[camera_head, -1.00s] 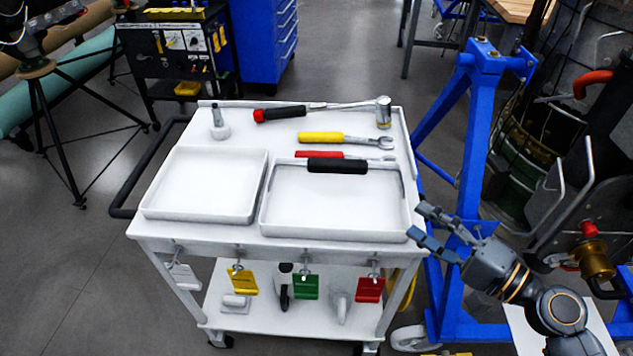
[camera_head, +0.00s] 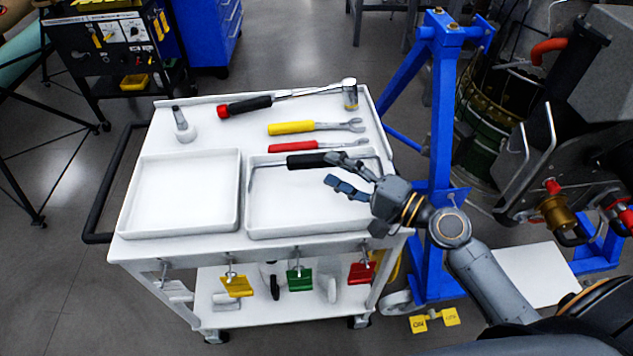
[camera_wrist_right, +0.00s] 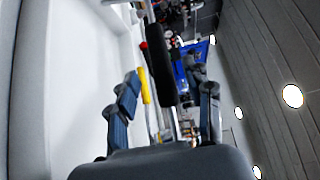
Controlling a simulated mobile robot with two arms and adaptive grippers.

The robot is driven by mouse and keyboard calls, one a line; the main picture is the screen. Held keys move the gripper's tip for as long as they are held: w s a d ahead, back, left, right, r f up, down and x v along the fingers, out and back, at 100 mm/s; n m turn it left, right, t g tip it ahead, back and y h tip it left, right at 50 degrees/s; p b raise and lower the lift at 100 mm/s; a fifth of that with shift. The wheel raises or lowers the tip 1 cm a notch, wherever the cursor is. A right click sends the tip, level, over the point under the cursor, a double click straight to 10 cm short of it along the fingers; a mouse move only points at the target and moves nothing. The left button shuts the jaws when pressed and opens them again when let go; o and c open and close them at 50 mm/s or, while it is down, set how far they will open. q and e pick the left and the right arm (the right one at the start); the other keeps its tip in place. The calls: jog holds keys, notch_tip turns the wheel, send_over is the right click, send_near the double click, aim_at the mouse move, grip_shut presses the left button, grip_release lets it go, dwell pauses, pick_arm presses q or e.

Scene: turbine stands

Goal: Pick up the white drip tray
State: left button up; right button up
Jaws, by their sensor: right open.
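Two shallow white trays lie side by side on the white cart: a left tray (camera_head: 180,196), empty, and a right tray (camera_head: 285,207). A tool with a black handle (camera_head: 303,161) lies across the back rim of the right tray. My right gripper (camera_head: 333,172) is open above the right part of that tray, close to the tool, and seems to hold nothing. In the right wrist view the black handle (camera_wrist_right: 160,65) shows beyond the fingers (camera_wrist_right: 168,108), with a white tray wall (camera_wrist_right: 72,80) on the left. My left gripper is out of view.
Coloured tags (camera_head: 299,279) hang at the cart's front. A blue stand (camera_head: 440,130) is right of the cart.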

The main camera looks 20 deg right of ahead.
aim_at(326, 165)
jog(key=p+x, duration=0.2)
jog(key=x, duration=0.2)
jog(key=shift+w+a+r, duration=0.1)
jog(key=shift+w+r, duration=0.05)
jog(key=shift+w, duration=0.1)
jog(key=shift+w+a, duration=0.2)
jog(key=shift+w, duration=0.05)
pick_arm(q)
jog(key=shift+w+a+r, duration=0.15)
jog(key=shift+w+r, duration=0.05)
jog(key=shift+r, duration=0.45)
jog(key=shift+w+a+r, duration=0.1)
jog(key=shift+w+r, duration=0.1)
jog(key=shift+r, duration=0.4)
pick_arm(e)
grip_shut()
